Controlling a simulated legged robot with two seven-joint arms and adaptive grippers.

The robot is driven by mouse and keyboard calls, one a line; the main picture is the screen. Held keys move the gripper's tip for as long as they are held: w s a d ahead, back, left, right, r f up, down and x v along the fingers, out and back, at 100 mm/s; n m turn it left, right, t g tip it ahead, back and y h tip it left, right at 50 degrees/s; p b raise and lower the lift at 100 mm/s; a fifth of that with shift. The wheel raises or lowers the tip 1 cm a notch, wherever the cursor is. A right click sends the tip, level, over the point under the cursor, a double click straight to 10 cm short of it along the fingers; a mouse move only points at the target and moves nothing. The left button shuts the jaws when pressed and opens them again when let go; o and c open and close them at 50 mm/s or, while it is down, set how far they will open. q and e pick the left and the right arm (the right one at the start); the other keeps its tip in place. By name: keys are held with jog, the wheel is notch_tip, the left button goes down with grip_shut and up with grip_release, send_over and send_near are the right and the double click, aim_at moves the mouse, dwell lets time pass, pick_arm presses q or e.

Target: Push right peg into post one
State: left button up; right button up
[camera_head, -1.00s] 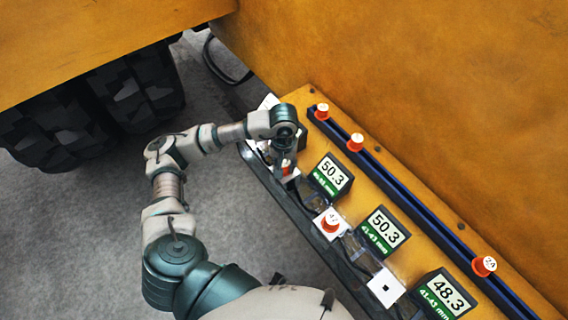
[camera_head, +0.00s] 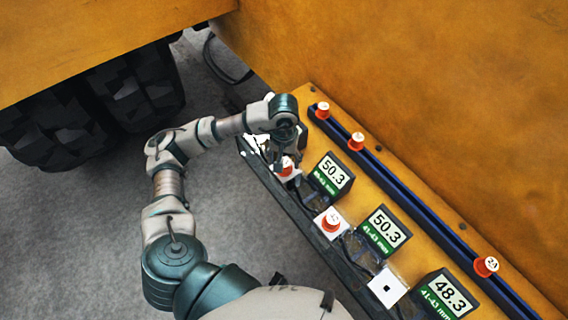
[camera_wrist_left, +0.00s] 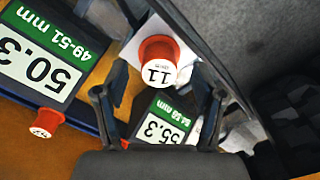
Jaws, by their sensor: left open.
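An orange peg with a white top marked 11 (camera_wrist_left: 158,62) stands upright on a white square plate in the left wrist view. In the head view this peg (camera_head: 287,167) shows just below my left gripper (camera_head: 284,152). In the wrist view the two fingers of my left gripper (camera_wrist_left: 157,96) are spread wide, with the peg beyond and between them; I see no contact. Another orange peg (camera_head: 331,223) sits on the middle white plate. A third white plate (camera_head: 386,287) holds only a small black square mark. My right gripper is out of view. Which post is post one cannot be read.
A dark blue rail (camera_head: 420,207) carries orange pegs (camera_head: 322,111), (camera_head: 355,142) and (camera_head: 486,266). A yellow wall rises behind. A black tyre (camera_head: 130,95) is at upper left.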

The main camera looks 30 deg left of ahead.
pick_arm(q)
notch_tip(320, 180, up, 9)
jog(key=shift+f, duration=0.1)
dwell(0.9)
